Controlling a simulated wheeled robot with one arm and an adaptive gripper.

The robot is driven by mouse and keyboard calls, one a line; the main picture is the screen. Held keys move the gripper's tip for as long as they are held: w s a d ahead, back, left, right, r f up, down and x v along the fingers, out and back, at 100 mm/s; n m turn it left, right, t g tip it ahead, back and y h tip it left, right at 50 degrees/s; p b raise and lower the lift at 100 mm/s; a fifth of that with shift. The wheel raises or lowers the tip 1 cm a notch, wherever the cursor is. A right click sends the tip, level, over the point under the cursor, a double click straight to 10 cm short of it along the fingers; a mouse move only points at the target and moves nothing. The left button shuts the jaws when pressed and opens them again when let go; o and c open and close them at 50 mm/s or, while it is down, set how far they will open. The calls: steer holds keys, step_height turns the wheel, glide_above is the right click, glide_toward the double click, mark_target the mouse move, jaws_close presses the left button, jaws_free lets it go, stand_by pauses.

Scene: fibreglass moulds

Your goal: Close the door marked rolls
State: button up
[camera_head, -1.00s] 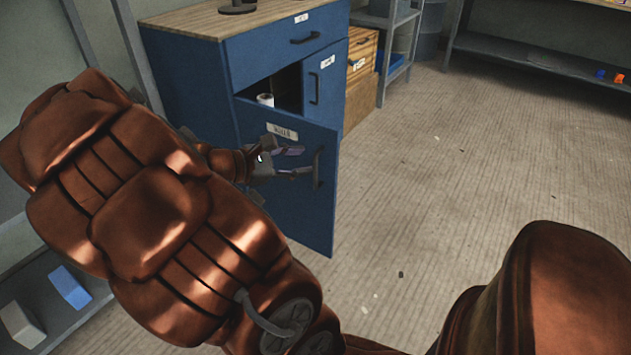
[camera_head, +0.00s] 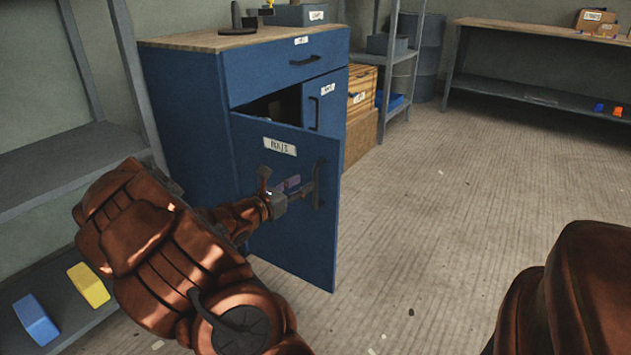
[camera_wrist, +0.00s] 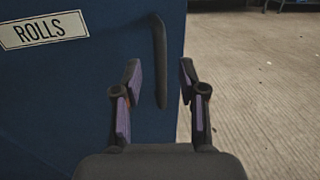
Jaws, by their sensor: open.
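The blue door marked ROLLS (camera_head: 297,235) stands partly open on the blue cabinet (camera_head: 185,120), with a dark gap showing above its top edge. Its dark upright handle (camera_head: 319,184) is near the door's free edge. In the wrist view the ROLLS label (camera_wrist: 43,30) is at upper left and the handle (camera_wrist: 160,62) is ahead, between the lines of the two fingers. My gripper (camera_head: 300,186) is open in front of the door's outer face, close to the handle. In the wrist view my gripper (camera_wrist: 160,95) has its purple-padded fingers apart. Whether a finger touches the door, I cannot tell.
A second cabinet door (camera_head: 322,105) and a drawer (camera_head: 285,60) are shut above and behind. Wooden boxes (camera_head: 360,105) and a grey shelf rack (camera_head: 400,60) stand to the right. Grey shelving (camera_head: 70,170) is at left. The floor (camera_head: 430,220) right of the door is clear.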

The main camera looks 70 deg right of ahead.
mark_target(314, 177)
steer(key=shift+b+x, duration=1.05)
steer(key=shift+x, duration=2.05)
jaws_close()
